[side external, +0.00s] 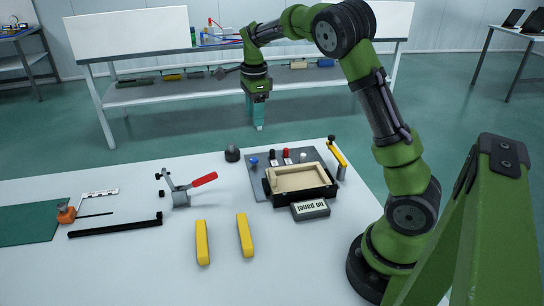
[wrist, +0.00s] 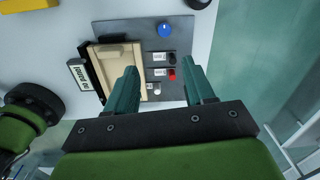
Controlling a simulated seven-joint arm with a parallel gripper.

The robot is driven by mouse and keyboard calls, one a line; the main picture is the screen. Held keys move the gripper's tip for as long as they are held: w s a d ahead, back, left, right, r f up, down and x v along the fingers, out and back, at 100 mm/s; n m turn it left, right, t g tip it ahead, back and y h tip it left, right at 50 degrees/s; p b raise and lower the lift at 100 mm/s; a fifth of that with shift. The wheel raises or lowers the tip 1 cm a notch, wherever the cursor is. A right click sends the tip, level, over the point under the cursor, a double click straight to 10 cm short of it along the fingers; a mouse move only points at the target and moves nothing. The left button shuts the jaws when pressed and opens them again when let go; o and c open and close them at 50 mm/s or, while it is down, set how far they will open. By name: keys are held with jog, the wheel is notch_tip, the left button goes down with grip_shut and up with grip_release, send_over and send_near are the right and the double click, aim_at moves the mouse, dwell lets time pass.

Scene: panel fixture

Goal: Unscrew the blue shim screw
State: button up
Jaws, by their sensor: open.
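The blue shim screw (wrist: 165,30) is a round blue knob on the grey fixture plate, at the top of the wrist view. It also shows in the side external view (side external: 254,161), at the plate's left side. My gripper (wrist: 168,75) has its two teal fingers apart with nothing between them. In the side external view, my gripper (side external: 259,128) points down above the far edge of the table, higher than the plate and apart from the screw. In the wrist view the screw lies beyond the fingertips.
The plate also carries a red knob (wrist: 172,74), a white knob (wrist: 157,91) and a wooden-lined tray (side external: 270,185). A "no panel" sign (side external: 311,209) stands in front. A red-handled clamp (side external: 181,197), a dark round knob (side external: 232,154) and yellow bars (side external: 202,243) lie to the left.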

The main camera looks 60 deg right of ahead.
aim_at(254, 159)
jog(key=f+m, duration=0.2)
jog(key=f, duration=0.3)
jog(key=w+f+m, duration=0.1)
jog(key=f+m, duration=0.1)
jog(key=f, duration=0.3)
jog(key=f+m, duration=0.2)
jog(key=f, duration=0.3)
jog(key=shift+w+d, duration=0.2)
jog(key=shift+d, duration=0.05)
grip_shut()
jog(key=shift+n, duration=0.3)
